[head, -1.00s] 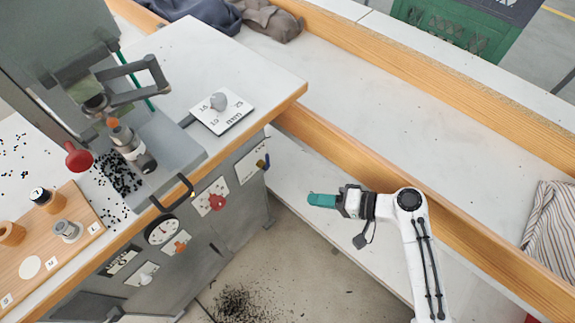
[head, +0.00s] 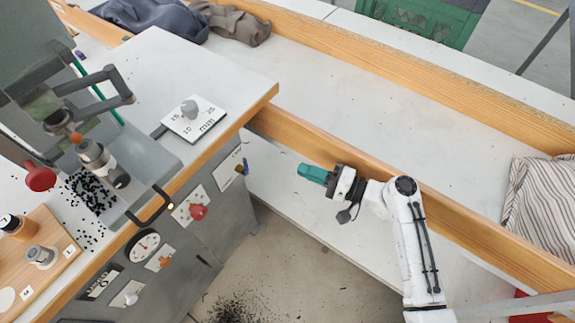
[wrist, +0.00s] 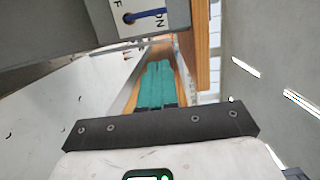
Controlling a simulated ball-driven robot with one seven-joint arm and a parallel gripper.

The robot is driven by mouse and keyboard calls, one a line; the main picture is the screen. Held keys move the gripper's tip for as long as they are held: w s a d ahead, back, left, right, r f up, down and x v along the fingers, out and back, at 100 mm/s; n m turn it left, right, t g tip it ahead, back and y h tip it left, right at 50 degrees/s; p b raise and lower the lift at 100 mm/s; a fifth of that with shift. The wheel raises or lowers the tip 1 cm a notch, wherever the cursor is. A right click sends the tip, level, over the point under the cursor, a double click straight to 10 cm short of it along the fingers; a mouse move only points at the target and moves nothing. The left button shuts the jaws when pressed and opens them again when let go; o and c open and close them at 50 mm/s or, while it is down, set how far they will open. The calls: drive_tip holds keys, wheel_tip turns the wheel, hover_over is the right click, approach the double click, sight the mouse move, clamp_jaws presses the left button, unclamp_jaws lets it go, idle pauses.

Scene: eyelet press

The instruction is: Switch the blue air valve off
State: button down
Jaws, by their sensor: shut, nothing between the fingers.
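The blue air valve (head: 243,168) is a small blue lever on a white plate (head: 228,171) at the right end of the grey press cabinet's front. In the wrist view the blue lever (wrist: 148,15) is at the top, running from its pivot toward the letters ON. Only an F of the other label shows there. My gripper (head: 301,171) has teal fingers, shut and empty, to the right of the valve and apart from it. The teal fingers also show in the wrist view (wrist: 158,66), below the plate.
A red knob (head: 198,212), a gauge (head: 143,246) and an orange knob (head: 164,261) sit left of the valve on the cabinet. The wooden-edged bench (head: 400,110) runs behind my arm. A striped cloth (head: 540,205) lies at right.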

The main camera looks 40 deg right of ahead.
sight(245, 167)
drive_tip(key=s+a+p+x, duration=0.1)
drive_tip(key=a+p+x, duration=0.1)
drive_tip(key=x, duration=0.9)
drive_tip(key=shift+a, duration=0.45)
drive_tip(key=shift+w+a, duration=0.1)
drive_tip(key=shift+w, duration=0.1)
drive_tip(key=shift+n+b, duration=0.3)
drive_tip(key=shift+b, duration=0.1)
drive_tip(key=shift+a, duration=0.15)
